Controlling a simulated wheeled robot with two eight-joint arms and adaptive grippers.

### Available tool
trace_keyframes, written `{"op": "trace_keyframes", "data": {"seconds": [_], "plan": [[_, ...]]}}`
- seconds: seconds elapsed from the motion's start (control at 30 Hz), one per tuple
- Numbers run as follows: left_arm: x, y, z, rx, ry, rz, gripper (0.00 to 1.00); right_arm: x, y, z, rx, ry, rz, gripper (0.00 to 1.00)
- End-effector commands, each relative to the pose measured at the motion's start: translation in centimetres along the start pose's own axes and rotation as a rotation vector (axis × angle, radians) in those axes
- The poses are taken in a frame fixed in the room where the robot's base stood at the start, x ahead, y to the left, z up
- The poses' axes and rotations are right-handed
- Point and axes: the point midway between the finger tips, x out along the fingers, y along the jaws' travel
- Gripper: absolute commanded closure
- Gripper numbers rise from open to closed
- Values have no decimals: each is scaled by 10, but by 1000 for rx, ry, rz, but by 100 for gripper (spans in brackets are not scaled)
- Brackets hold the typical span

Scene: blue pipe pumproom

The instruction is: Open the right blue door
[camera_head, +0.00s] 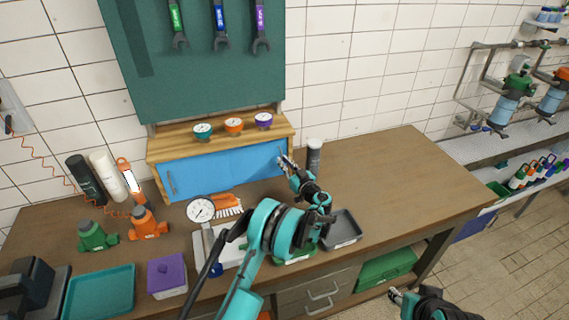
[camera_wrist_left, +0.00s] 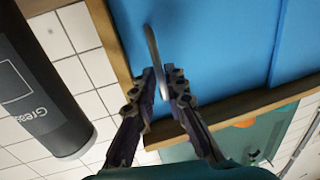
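The blue double doors (camera_head: 215,172) form the front of a wooden wall cabinet and look closed. The right blue door (camera_wrist_left: 220,50) fills the middle of the left wrist view, with a seam on its right side. Its silver bar handle (camera_wrist_left: 152,45) runs between my left fingers. My left gripper (camera_wrist_left: 161,75) has its fingertips close together around this handle, near the door's outer edge. In the head view my left gripper (camera_head: 285,160) is at the cabinet's right end and covers the handle. My right gripper (camera_head: 394,295) is low at the bottom, away from the cabinet; its fingers are unclear.
A dark grease cylinder (camera_head: 314,157) stands just right of my left gripper; it is large in the left wrist view (camera_wrist_left: 40,90). A round gauge (camera_head: 201,209) and an orange brush (camera_head: 226,205) lie before the cabinet. Small gauges (camera_head: 234,125) stand on top.

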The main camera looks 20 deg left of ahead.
Motion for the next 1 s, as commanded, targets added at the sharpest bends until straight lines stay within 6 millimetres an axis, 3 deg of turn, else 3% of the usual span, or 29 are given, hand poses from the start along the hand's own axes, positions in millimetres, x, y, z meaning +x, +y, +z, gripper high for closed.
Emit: {"op": "trace_keyframes", "data": {"seconds": [0.37, 0.47, 0.8, 1.0], "plan": [[2, -7, 0, 0, 0, -1, 100, 2, 0, 2, 0, 0, 0, 60], [4, -21, 1, 0, 0, -3, 100, 6, 0, 4, 0, 0, 0, 60], [20, -100, 3, 0, 0, -5, 100, 25, 0, 18, 0, 0, 0, 60], [27, -136, 2, 0, 0, -3, 100, 32, 0, 23, 0, 0, 0, 60]]}}
